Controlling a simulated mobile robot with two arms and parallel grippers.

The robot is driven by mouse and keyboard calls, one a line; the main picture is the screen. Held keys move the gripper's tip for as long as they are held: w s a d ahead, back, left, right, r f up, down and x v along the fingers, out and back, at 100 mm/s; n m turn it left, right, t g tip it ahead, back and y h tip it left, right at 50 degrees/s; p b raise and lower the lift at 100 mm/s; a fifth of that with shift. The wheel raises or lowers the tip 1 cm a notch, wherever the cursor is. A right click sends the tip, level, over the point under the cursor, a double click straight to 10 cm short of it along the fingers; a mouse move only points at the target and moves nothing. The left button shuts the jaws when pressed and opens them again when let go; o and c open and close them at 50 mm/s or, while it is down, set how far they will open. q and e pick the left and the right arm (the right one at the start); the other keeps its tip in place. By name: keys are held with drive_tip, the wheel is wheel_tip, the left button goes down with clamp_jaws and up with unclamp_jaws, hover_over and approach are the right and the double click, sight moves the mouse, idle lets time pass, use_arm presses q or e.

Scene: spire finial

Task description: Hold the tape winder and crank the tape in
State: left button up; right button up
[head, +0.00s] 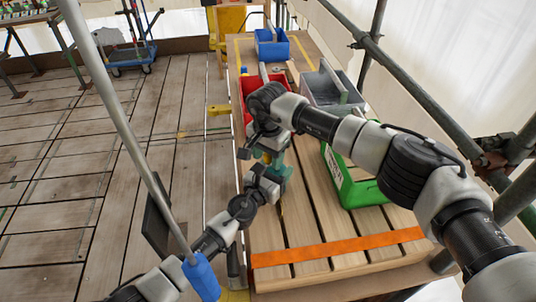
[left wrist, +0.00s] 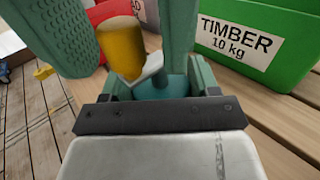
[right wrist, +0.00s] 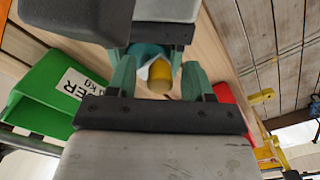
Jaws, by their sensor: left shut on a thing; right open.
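The tape winder has a teal body (left wrist: 170,88), a pale grey crank arm (left wrist: 152,68) and a yellow knob (left wrist: 124,48). My left gripper (head: 272,172) is shut on the winder's body, above the wooden bench. My right gripper (head: 263,152) is above it with its fingers open on either side of the yellow knob, which also shows in the right wrist view (right wrist: 160,76). I cannot tell whether a finger touches the knob. Much of the winder is hidden by the grippers, and no tape can be clearly made out.
On the slatted bench (head: 300,232) stand a green TIMBER bin (head: 362,190), a red bin (head: 250,86), a grey bin (head: 318,90) and a blue bin (head: 272,48). An orange strap (head: 335,249) crosses the near end. Scaffold poles (head: 405,75) run along the right.

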drive_tip(key=c, duration=0.9)
drive_tip(key=shift+c, duration=0.2)
drive_tip(key=shift+w, duration=0.1)
